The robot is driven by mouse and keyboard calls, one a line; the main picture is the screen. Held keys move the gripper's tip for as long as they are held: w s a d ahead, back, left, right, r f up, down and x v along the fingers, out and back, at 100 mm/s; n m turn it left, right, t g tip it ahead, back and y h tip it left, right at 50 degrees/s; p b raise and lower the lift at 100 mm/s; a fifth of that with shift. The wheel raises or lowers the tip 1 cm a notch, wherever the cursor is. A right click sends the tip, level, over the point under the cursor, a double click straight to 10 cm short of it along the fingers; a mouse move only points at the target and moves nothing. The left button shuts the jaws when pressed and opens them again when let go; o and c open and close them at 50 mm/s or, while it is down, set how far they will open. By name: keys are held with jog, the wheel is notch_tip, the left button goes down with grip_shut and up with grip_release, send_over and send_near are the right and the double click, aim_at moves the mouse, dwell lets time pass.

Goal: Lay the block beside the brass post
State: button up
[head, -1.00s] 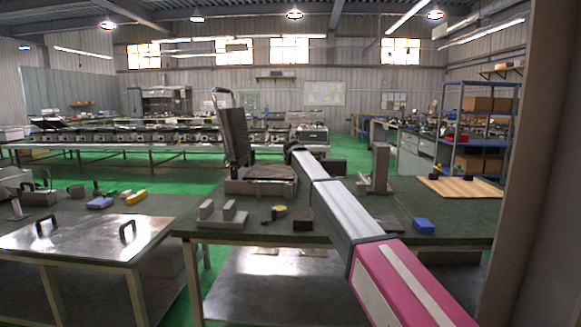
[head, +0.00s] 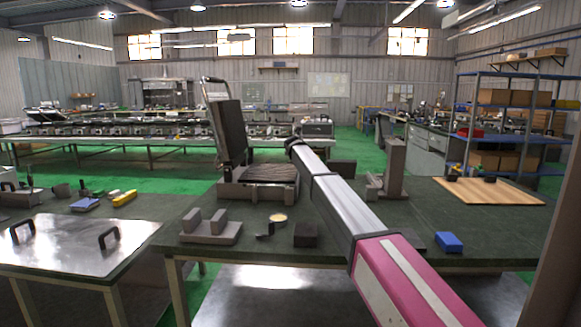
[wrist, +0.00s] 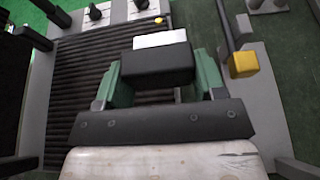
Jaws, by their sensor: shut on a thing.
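In the wrist view my gripper (wrist: 160,88) has green fingers on either side of a dark block (wrist: 157,65) and is shut on it. A white face or piece (wrist: 160,40) shows at the block's far side. Below it lies a dark ribbed plate (wrist: 75,90). A yellow square-topped piece (wrist: 243,65), possibly the brass post, stands right of the block, apart from it. A small yellow knob (wrist: 159,20) shows beyond the block; I cannot tell which is the post. In the head view my arm hides the gripper and block.
In the head view a hinged press (head: 228,130) stands open on the green-topped table. A grey two-block fixture (head: 210,238), a dark cube (head: 306,235), a blue block (head: 448,242) and a metal stand (head: 394,165) are around it. A wooden board (head: 490,192) lies at right.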

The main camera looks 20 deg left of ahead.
send_over(290, 170)
jog(key=f, duration=0.4)
jog(key=shift+w+f, duration=0.2)
jog(key=shift+w, duration=0.05)
jog(key=shift+f, duration=2.05)
jog(key=shift+f, duration=0.1)
jog(key=o, duration=1.1)
jog(key=shift+c, duration=0.2)
jog(key=v, duration=1.2)
jog(key=shift+s, duration=0.1)
